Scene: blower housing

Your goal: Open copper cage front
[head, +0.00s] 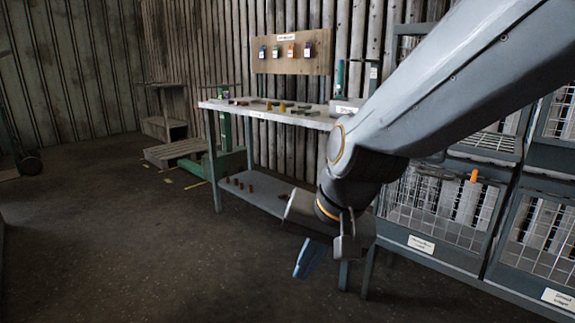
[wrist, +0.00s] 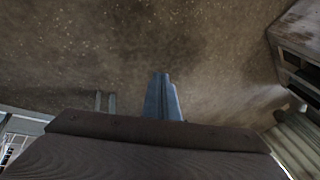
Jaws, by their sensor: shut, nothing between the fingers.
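Grey-framed cages with wire mesh fronts stand at the right in the head view. One lower cage (head: 440,203) has an orange piece (head: 474,175) at its top edge and a white label (head: 421,244) below it. Another cage (head: 540,235) is beside it at the right edge. The labels are too small to read, so I cannot tell which cage is the copper one. The mesh fronts in view look closed. My gripper (head: 305,260) is shut and empty, pointing down, left of the cages and apart from them. Its blue-grey fingers (wrist: 163,97) show together in the wrist view over bare floor.
A workbench (head: 268,117) with small parts on top and a lower shelf (head: 255,190) stands behind my gripper. A board (head: 292,52) with coloured tags is on the wall. My arm hides part of the cages. The floor (head: 120,240) at the left is clear.

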